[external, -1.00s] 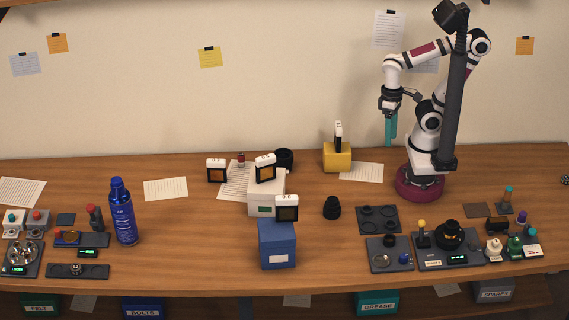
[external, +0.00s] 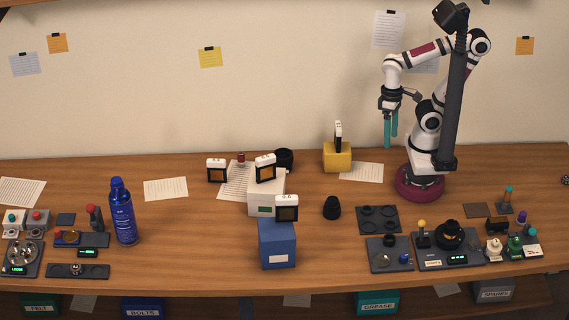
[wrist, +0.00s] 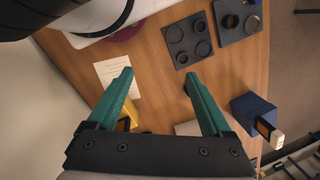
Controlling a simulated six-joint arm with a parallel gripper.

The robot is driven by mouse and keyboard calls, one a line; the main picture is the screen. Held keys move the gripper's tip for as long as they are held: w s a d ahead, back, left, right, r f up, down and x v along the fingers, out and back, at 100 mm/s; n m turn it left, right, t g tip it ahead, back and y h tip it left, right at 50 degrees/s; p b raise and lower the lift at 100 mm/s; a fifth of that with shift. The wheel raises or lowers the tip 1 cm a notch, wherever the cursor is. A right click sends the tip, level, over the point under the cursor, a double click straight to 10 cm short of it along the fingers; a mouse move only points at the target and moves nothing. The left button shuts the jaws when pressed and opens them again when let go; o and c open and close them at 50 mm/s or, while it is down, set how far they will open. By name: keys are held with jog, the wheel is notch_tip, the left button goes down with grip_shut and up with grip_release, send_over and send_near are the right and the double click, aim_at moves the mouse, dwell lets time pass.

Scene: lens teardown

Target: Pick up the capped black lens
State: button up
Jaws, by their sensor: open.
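A small black lens (external: 332,207) stands on the wooden bench in the external view, between the blue box and the dark tray with round recesses. It looks like the capped lens, though the cap itself is too small to make out. I cannot pick it out in the wrist view; a finger may hide it. My gripper (external: 391,138) hangs high above the back of the bench, up and to the right of the lens, teal fingers pointing down. In the wrist view my gripper (wrist: 159,75) is open, with only bare bench between the fingers.
A blue box (external: 277,245), a white box (external: 267,207) and a yellow block (external: 337,158) carry upright framed pieces. Another black round part (external: 284,157) sits behind the white box. The recessed tray (external: 378,219) lies right of the lens. Bench around the lens is clear.

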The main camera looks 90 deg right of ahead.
jog(key=n, duration=0.1)
jog(key=n+t+h, duration=0.1)
jog(key=n+h, duration=1.1)
jog(key=n, duration=1)
send_over(332, 207)
jog(key=s+a, duration=0.3)
jog(key=s, duration=0.1)
notch_tip(332, 207, down, 9)
jog(key=a+f+n+t+h, duration=0.2)
jog(key=a+f+n+t, duration=0.2)
jog(key=a+f+n, duration=0.1)
jog(key=x, duration=1.5)
jog(key=shift+s+a+f, duration=0.1)
jog(key=shift+s+f, duration=0.05)
jog(key=shift+f, duration=0.05)
grip_shut()
